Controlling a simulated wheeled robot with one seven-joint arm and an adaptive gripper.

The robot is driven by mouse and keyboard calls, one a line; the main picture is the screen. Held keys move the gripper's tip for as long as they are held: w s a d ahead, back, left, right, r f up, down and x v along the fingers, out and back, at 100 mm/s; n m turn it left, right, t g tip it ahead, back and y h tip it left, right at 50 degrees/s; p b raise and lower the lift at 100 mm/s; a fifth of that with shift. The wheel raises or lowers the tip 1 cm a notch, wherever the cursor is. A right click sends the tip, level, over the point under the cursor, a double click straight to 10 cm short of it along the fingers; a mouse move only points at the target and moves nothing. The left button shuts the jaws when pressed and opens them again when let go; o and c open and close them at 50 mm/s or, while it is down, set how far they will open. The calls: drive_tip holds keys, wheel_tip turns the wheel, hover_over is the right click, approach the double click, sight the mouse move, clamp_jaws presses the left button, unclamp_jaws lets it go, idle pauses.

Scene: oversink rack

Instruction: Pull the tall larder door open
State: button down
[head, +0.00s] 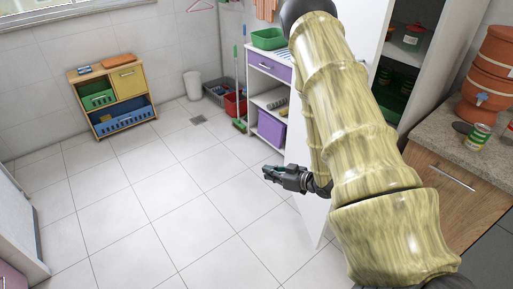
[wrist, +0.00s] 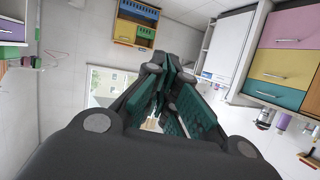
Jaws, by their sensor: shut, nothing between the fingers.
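The tall larder (head: 448,70) stands at the upper right in the head view. Its white door (head: 362,22) stands open, and shelves with jars and a pot show inside. The arm hides much of the door, whose lower part (head: 310,215) shows below my gripper. My gripper (head: 268,173) is shut and empty, left of the door panel in the picture, pointing left over open floor. Its dark fingers with green pads also show together in the wrist view (wrist: 165,68). No handle on the larder door can be made out. I cannot tell whether my wrist touches the door.
A wooden counter (head: 434,144) with terracotta pots (head: 490,70) and a can (head: 479,138) is at the right. A white shelf unit with a purple drawer (head: 268,66) stands behind the gripper. A low basket cabinet (head: 112,97) is at the back left. The tiled floor between is clear.

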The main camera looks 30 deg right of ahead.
drive_tip(key=s+d+r+n+t+y+b, duration=0.2)
drive_tip(key=d+r+n+y, duration=0.15)
drive_tip(key=d+r, duration=0.5)
drive_tip(key=a+p+x, duration=0.1)
drive_tip(key=p+x, duration=0.1)
drive_tip(key=x, duration=1.2)
drive_tip(key=shift+s+r+m+y, duration=0.3)
drive_tip(key=shift+r+m+y, duration=0.05)
drive_tip(key=shift+r+y, duration=0.1)
drive_tip(key=shift+a, duration=0.1)
idle(0.5)
